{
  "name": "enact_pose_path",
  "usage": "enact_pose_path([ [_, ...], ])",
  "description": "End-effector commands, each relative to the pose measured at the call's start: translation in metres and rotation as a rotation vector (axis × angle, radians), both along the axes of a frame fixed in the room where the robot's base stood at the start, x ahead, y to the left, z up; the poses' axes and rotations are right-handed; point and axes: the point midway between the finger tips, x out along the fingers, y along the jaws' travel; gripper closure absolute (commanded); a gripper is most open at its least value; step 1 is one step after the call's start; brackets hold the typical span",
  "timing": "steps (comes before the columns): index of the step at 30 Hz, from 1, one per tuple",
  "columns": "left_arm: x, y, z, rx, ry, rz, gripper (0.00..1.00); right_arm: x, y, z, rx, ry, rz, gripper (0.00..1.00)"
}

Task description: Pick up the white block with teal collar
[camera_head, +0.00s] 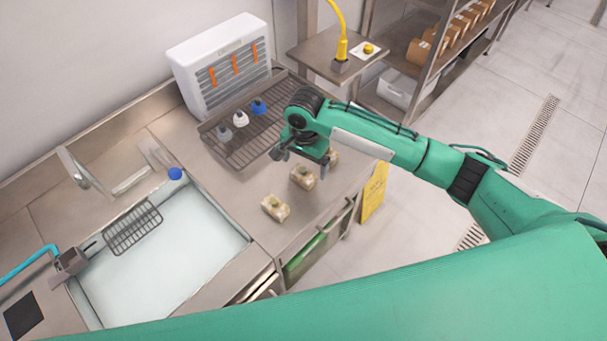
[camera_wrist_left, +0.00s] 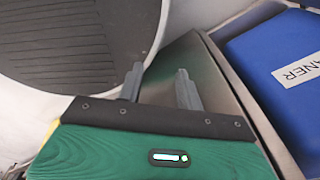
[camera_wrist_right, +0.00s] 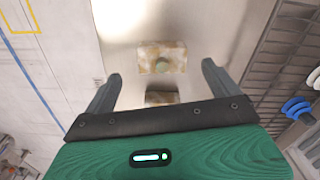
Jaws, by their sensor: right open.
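Several mottled off-white blocks stand in a row on the steel counter: a near one (camera_head: 275,208), a middle one (camera_head: 303,178) and a far one (camera_head: 334,158) partly hidden by my right gripper (camera_head: 302,157). A teal collar cannot be made out clearly on any of them. A darker block (camera_wrist_right: 161,98) shows between the fingers, touching neither. My right gripper is empty above the counter. My left gripper (camera_wrist_left: 160,84) has its fingers apart and empty, outside the head view.
A wire rack (camera_head: 235,150) holds a grey, a white and a blue cup-like piece behind the gripper. A white vented unit (camera_head: 220,62) stands at the wall. The sink (camera_head: 165,265) is left, with a blue round piece (camera_head: 175,173) at its edge. The counter's front edge is close to the blocks.

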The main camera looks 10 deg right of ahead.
Motion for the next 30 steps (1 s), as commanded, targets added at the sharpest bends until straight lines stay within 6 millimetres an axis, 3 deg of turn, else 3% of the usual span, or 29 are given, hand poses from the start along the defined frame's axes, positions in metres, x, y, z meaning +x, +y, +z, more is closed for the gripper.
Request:
enact_pose_path([
  [10, 0.0, 0.0, 0.021, 0.0, 0.0, 0.0, 0.64, 0.003, 0.001, -0.044, -0.002, 0.001, -0.001, 0.08],
  [19, 0.0, 0.0, 0.02, 0.0, 0.0, 0.0, 0.64, 0.003, 0.001, -0.051, -0.001, 0.0, 0.001, 0.08],
  [27, 0.0, 0.0, 0.02, 0.0, 0.0, 0.0, 0.64, 0.003, 0.001, -0.051, -0.001, 0.0, 0.001, 0.58],
  [30, 0.0, 0.0, 0.02, 0.0, 0.0, 0.0, 0.64, 0.003, 0.001, -0.05, -0.001, -0.001, 0.001, 0.58],
])
